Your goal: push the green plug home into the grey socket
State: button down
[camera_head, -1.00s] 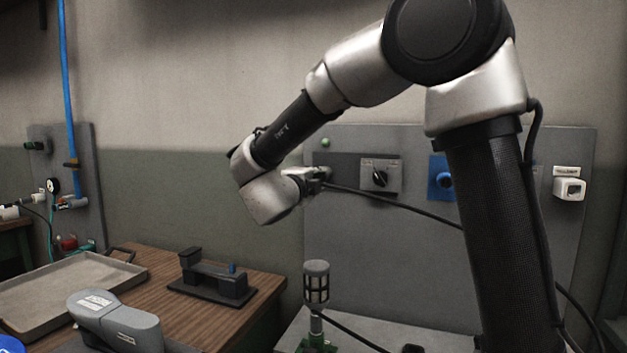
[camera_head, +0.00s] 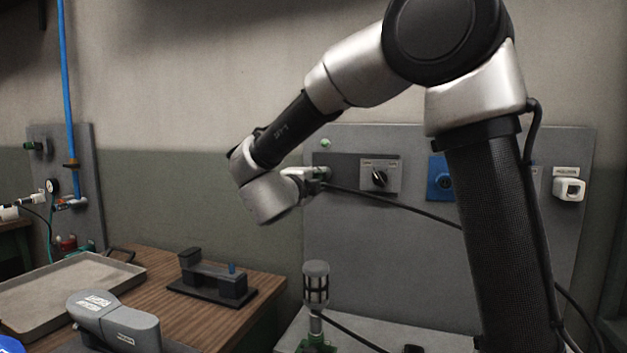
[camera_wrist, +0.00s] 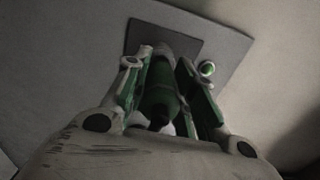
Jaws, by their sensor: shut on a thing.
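In the wrist view, the green plug (camera_wrist: 160,98) lies between the two fingers of my gripper (camera_wrist: 160,70), which is shut on it. The plug points at the dark plate (camera_wrist: 185,46) on the grey panel. A grey round part, which looks like the grey socket (camera_wrist: 161,51), shows at the plug's far end. How deep the plug sits in it is hidden. In the head view, my gripper (camera_head: 318,175) is at the left part of the dark plate (camera_head: 345,162). The plug is too small to make out there, and a black cable runs from it to the right.
A rotary switch (camera_head: 380,177), a blue socket (camera_head: 441,178) and a white box (camera_head: 569,188) are on the same panel. A wooden table (camera_head: 210,310) holds a tray (camera_head: 75,281).

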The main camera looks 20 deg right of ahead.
jog(key=shift+w+d, duration=0.35)
jog(key=shift+w, duration=0.15)
jog(key=c, duration=1.1)
grip_release()
jog(key=shift+s+a, duration=0.1)
